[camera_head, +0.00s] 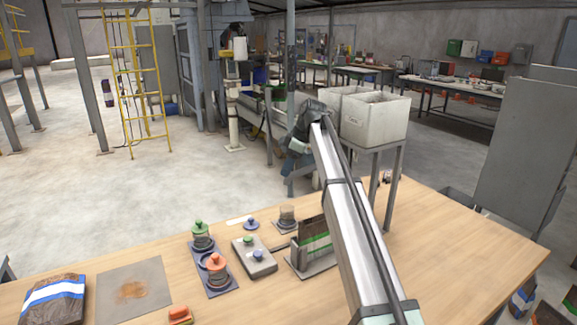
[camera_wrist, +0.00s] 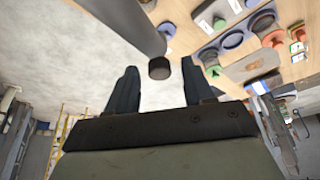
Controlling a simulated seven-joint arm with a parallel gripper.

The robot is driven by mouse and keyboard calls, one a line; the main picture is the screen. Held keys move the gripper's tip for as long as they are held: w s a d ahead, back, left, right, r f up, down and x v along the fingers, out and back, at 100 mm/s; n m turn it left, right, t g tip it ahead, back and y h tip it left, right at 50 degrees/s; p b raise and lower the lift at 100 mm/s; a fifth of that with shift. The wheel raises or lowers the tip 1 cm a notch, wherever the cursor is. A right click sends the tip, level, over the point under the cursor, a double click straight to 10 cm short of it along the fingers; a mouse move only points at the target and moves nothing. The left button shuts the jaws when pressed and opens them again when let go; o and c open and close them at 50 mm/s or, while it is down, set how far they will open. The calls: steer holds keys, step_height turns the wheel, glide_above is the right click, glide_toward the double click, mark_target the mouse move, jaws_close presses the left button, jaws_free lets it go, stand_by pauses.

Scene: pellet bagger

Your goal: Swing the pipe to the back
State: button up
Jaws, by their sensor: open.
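A long dark grey tube, which I take to be the pipe (camera_head: 358,197), runs in the head view in front of my silver arm, from the lower right up to near my wrist. In the wrist view the pipe (camera_wrist: 121,22) comes in from the upper left and ends in a black cap. The cap appears just beyond and between my fingertips, with no contact visible. My gripper (camera_head: 302,182) points down beyond the far edge of the table; it also shows in the wrist view (camera_wrist: 158,86), open and empty. The depth gap to the pipe is unclear.
The wooden table (camera_head: 455,235) carries jars, a dark tray, a bag and a grey mat. Pale bins (camera_head: 375,117) on a stand are close to the right of my gripper. A grey panel (camera_head: 525,150) stands at right. The floor at left is open.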

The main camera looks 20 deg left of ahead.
steer(key=shift+c, duration=0.3)
jaws_close()
stand_by(0.3)
steer(key=s+d+n+g+h, duration=0.1)
steer(key=s+d+n+g, duration=0.1)
steer(key=s+d+n, duration=0.4)
steer(key=shift+s+n, duration=0.6)
steer(key=shift+s, duration=0.85)
steer(key=shift+f, duration=0.1)
